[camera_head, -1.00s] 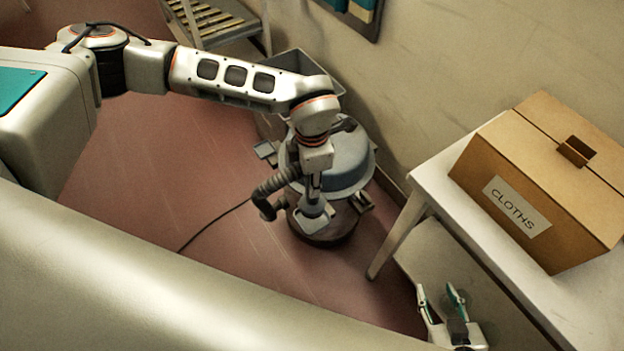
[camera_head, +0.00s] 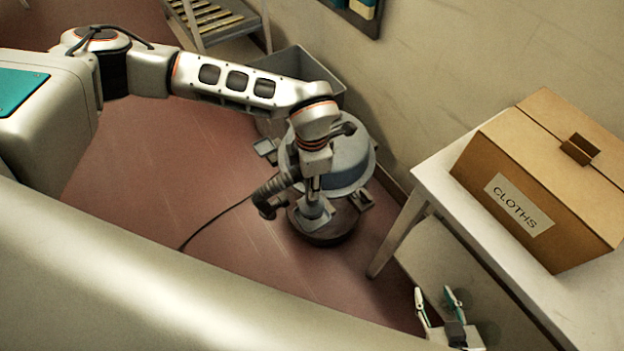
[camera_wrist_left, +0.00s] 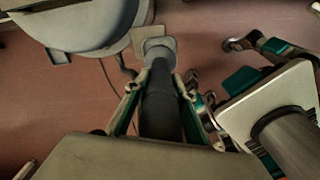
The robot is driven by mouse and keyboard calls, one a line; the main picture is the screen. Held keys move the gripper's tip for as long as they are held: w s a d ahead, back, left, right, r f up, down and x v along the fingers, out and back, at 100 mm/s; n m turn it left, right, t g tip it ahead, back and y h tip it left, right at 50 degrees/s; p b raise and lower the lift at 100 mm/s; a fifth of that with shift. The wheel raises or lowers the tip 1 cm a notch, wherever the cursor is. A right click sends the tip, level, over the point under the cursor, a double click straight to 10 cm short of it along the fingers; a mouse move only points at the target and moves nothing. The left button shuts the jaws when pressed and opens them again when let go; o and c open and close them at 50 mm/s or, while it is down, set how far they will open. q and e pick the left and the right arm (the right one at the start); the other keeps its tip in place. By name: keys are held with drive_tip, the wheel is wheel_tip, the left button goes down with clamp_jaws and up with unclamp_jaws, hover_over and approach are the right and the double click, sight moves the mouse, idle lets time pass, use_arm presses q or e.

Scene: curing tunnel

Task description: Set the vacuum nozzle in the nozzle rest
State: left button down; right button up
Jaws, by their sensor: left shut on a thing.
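The vacuum nozzle shows in the left wrist view as a dark tube (camera_wrist_left: 160,108) with a grey end piece (camera_wrist_left: 158,46). My left gripper (camera_wrist_left: 160,84) is shut on the tube, one finger on each side. In the head view this gripper (camera_head: 313,188) points down in front of the vacuum's blue-grey drum (camera_head: 347,165), with the dark ribbed hose (camera_head: 274,188) beside it. Small brackets stick out from the drum; I cannot tell which part is the nozzle rest. My right gripper (camera_head: 439,308) is open and empty, low at the right.
A white table (camera_head: 437,180) carries a cardboard box labelled CLOTHS (camera_head: 535,200) at the right. A grey bin (camera_head: 297,68) stands behind the vacuum, near a slatted rack (camera_head: 212,22). A thin cable lies on the red floor (camera_head: 140,190), which is clear at the left.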

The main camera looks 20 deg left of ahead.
use_arm(q)
drive_tip(key=shift+f+b, duration=0.5)
drive_tip(key=shift+f, duration=1.35)
use_arm(e)
drive_tip(key=shift+s+f, duration=0.35)
drive_tip(key=shift+f, duration=0.45)
use_arm(q)
drive_tip(key=shift+f, duration=0.6)
use_arm(e)
drive_tip(key=shift+s+f, duration=0.1)
drive_tip(key=shift+f, duration=0.05)
use_arm(q)
drive_tip(key=c, duration=1.6)
unclamp_jaws()
use_arm(e)
drive_tip(key=shift+f, duration=0.1)
use_arm(q)
wheel_tip(320, 180, up, 12)
drive_tip(key=shift+r, duration=0.1)
drive_tip(key=shift+s, duration=0.1)
use_arm(e)
drive_tip(key=shift+s, duration=0.1)
